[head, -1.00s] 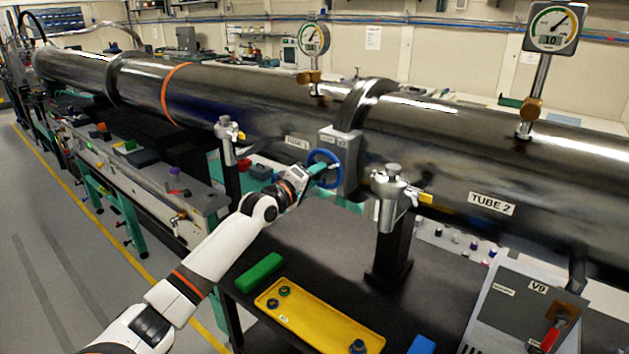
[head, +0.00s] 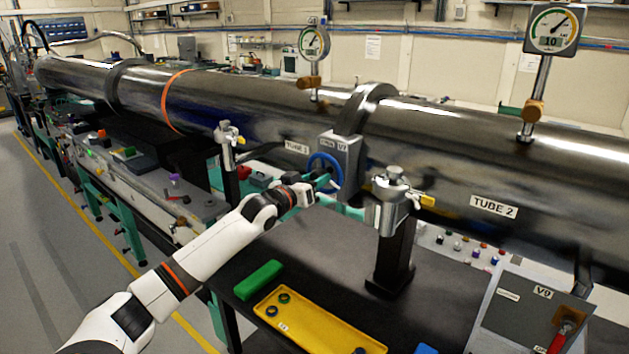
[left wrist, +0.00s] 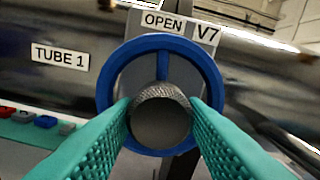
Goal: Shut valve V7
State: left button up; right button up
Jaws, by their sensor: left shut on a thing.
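Valve V7 is a grey block (head: 350,158) at the flange between the tubes, with a blue round handwheel (head: 338,167) facing left. In the left wrist view the handwheel (left wrist: 107,82) has one spoke pointing up from a knurled grey hub (left wrist: 162,118). The labels on the block read OPEN (left wrist: 163,22) and V7 (left wrist: 204,33). My left gripper (head: 322,179) is at the wheel; in the left wrist view its green fingers (left wrist: 161,108) are shut on the hub from both sides. The lower part of the hub's surroundings is partly hidden by the fingers. My right gripper is out of view.
A clamp post (head: 392,240) stands right of the valve and another (head: 229,160) left. A yellow tray (head: 310,325) and green block (head: 258,280) lie on the dark bench. A V9 panel (head: 525,310) is at the lower right. A gauge (head: 313,42) stands above the tube.

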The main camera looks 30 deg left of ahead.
pick_arm(q)
jog(key=m+p, duration=0.2)
jog(key=m, duration=1.1)
jog(key=shift+p, duration=0.3)
jog(key=shift+f+m, duration=0.1)
jog(key=shift+m, duration=0.4)
jog(key=o, duration=1)
